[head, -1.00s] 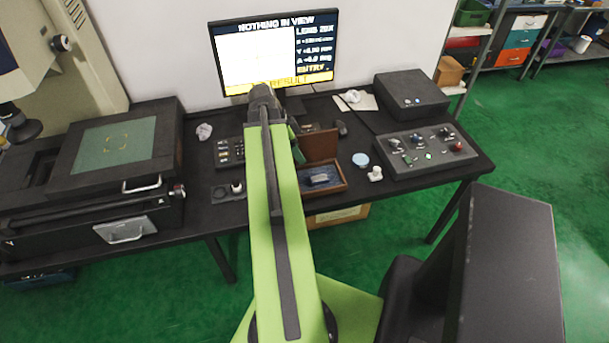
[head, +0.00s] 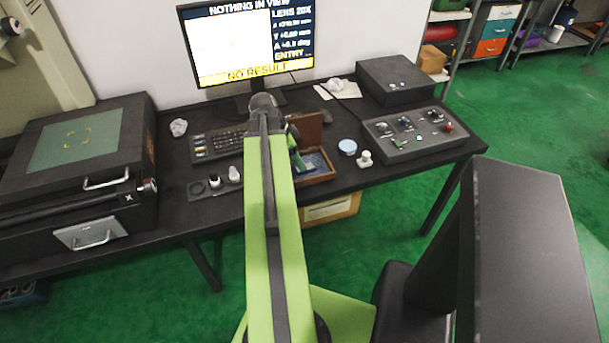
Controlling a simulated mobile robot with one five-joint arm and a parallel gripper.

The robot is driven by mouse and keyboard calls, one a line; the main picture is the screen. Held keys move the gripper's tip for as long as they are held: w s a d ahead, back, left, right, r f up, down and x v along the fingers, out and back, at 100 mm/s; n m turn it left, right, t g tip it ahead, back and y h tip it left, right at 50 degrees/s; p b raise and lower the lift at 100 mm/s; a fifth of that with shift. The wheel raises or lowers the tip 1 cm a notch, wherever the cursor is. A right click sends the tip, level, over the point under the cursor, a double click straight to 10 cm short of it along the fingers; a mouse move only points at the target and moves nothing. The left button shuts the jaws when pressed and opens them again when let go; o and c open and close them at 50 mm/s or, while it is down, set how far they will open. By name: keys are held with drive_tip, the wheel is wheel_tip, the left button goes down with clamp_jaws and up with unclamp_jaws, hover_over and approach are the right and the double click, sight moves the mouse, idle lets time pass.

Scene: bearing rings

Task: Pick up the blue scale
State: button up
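An open wooden case (head: 320,178) with a raised brown lid (head: 308,128) stands on the black bench, just right of my arm. Dark blue (head: 316,160) shows inside it; I cannot tell whether this is the blue scale or the lining. My arm covers the case's left part. A green and dark part of my arm's end (head: 297,158) reaches down in front of the case. The fingertips are hidden, so I cannot see whether they are open or touch anything.
A pale blue round piece (head: 347,146) and a small white piece (head: 365,158) stand right of the case. A control box (head: 410,142) is farther right. A keyboard (head: 215,142) and a dark holder (head: 215,187) lie left of my arm. A monitor (head: 293,75) stands behind.

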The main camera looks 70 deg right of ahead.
drive_tip(key=b+x, duration=0.5)
drive_tip(key=shift+w+d+f, duration=0.1)
drive_tip(key=shift+d+f, duration=0.05)
drive_tip(key=shift+f, duration=0.05)
drive_tip(key=shift+r, duration=0.2)
drive_tip(key=shift+c, duration=0.4)
clamp_jaws()
